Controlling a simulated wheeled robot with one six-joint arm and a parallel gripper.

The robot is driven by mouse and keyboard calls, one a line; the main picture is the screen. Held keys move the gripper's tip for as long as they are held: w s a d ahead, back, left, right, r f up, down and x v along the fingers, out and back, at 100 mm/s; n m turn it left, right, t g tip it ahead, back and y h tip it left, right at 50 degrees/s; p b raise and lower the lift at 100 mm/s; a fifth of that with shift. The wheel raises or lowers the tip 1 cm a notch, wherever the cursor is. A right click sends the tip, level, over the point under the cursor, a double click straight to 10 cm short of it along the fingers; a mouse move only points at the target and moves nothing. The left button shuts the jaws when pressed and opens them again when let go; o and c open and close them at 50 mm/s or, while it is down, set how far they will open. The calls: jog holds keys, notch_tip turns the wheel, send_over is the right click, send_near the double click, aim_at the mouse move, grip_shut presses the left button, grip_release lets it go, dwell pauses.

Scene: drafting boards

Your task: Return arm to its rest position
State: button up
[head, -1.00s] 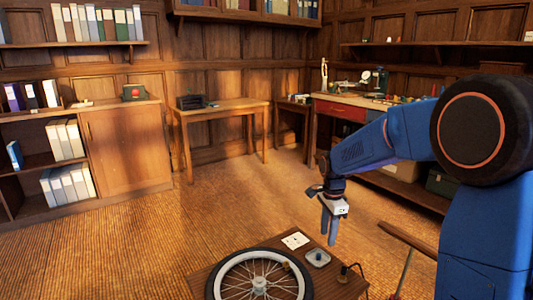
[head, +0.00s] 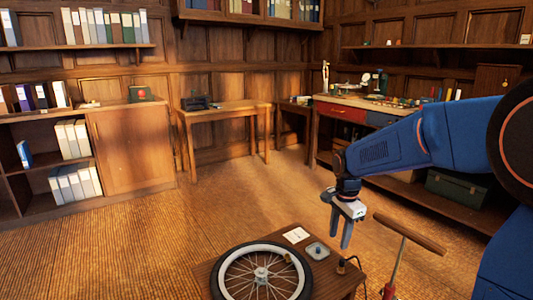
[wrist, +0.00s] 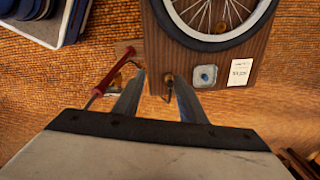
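My gripper (head: 340,234) hangs from my blue arm, above the right end of a low wooden table (head: 335,283). Its two fingers point down and stand apart, with nothing between them in the head view. In the wrist view my gripper (wrist: 158,92) also shows its fingers spread. A small knob with a dark cord (wrist: 168,79) appears between the fingertips there, but it sits on the table below. In the head view this knob (head: 341,267) stands at the table's right edge.
A spoked wheel (head: 262,272) lies on the low table beside a white card (head: 296,235) and a small grey dish (head: 317,251). A T-handled pump with a red shaft (head: 391,275) stands right of the table. Open floor (head: 225,215) lies behind.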

jog(key=s+d+r+n+t, duration=0.2)
jog(key=s+n, duration=0.4)
jog(key=s, duration=0.9)
jog(key=s+d+r+n+t, duration=0.2)
jog(key=s+n, duration=0.5)
jog(key=s, duration=0.8)
jog(key=shift+s+d+r+n, duration=0.3)
jog(key=shift+d+r, duration=0.35)
jog(key=shift+d, duration=0.3)
